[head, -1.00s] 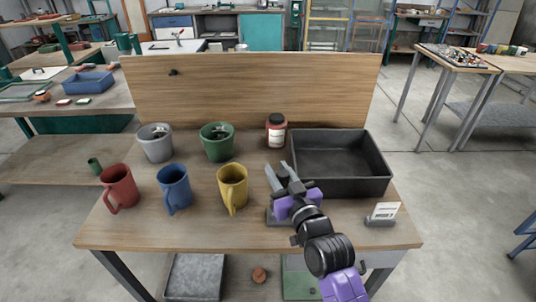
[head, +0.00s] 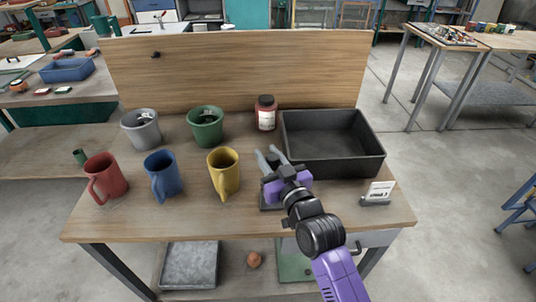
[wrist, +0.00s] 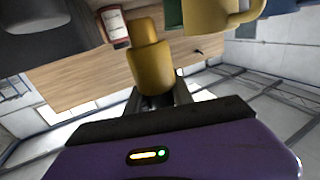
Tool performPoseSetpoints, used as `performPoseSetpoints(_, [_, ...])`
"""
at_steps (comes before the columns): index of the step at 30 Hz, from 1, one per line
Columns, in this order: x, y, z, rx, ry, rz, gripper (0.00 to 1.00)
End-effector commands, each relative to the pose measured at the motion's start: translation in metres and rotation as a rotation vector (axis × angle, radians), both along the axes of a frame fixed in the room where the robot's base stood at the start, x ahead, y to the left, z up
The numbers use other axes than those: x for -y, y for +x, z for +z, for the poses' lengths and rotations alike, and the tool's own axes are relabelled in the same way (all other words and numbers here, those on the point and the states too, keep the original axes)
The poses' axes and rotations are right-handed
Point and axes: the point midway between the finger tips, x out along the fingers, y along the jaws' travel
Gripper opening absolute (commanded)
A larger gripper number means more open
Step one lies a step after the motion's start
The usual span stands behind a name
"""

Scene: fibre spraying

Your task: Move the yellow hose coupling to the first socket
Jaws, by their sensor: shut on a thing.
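The yellow hose coupling (wrist: 150,65) is a stepped yellow cylinder, narrower at one end, held between my fingers in the wrist view. I cannot make it out in the head view. My gripper (head: 267,153) is shut on it, above the table to the right of the yellow mug (head: 223,173). A dark grey block or plate (head: 267,203) shows partly beneath my gripper, mostly hidden by it. I cannot make out any socket, first or otherwise.
Red (head: 106,176) and blue (head: 163,174) mugs stand at the left. Behind are grey (head: 141,133) and green (head: 206,128) pots and a red jar (head: 265,115). A black tray (head: 333,168) and a small card stand (head: 378,193) are on the right. A wooden back panel (head: 235,70) closes the rear.

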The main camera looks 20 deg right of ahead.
Motion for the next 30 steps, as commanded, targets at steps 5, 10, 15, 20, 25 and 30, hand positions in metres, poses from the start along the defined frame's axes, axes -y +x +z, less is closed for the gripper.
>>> performPoseSetpoints(5, [0.000,0.000,-0.020,0.001,0.000,0.000,0.00])
performPoseSetpoints(10, [0.000,0.000,-0.033,0.001,0.000,0.000,0.00])
performPoseSetpoints(15, [0.000,0.000,-0.038,0.001,0.000,0.000,0.00])
performPoseSetpoints(20, [0.000,0.000,-0.038,0.001,0.000,0.000,0.00])
performPoseSetpoints(25, [0.000,0.000,-0.038,0.001,0.000,0.000,0.00])
performPoseSetpoints(30, [0.000,0.000,-0.038,0.001,0.000,0.000,0.00])
